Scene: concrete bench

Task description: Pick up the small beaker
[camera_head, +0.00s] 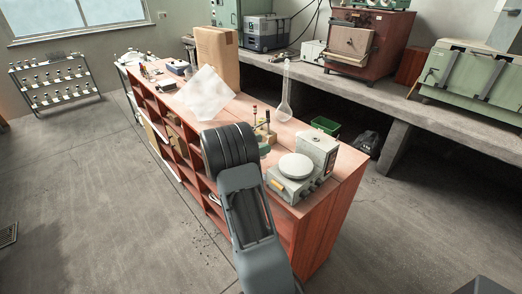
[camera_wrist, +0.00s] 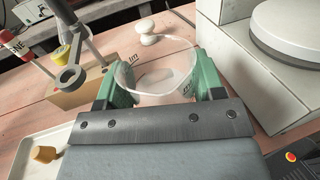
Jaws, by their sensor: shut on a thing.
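The small beaker (camera_wrist: 160,68) is clear, with a wide rim, and sits between the green fingers of my gripper (camera_wrist: 165,84) in the wrist view. The fingers are shut on its sides, and the wooden bench top shows through it. I cannot tell whether its base touches the bench. In the head view my arm covers most of that spot; a bit of green finger (camera_head: 264,149) shows beside the arm, and I cannot make out the beaker there.
A grey device with a round plate (camera_head: 296,166) stands close on the right. A wooden block (camera_wrist: 80,90) with a metal ring stand is close on the left. A pale tray (camera_wrist: 32,150) holds a brown stopper. A tall glass flask (camera_head: 285,105) and cardboard box (camera_head: 217,58) stand farther back.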

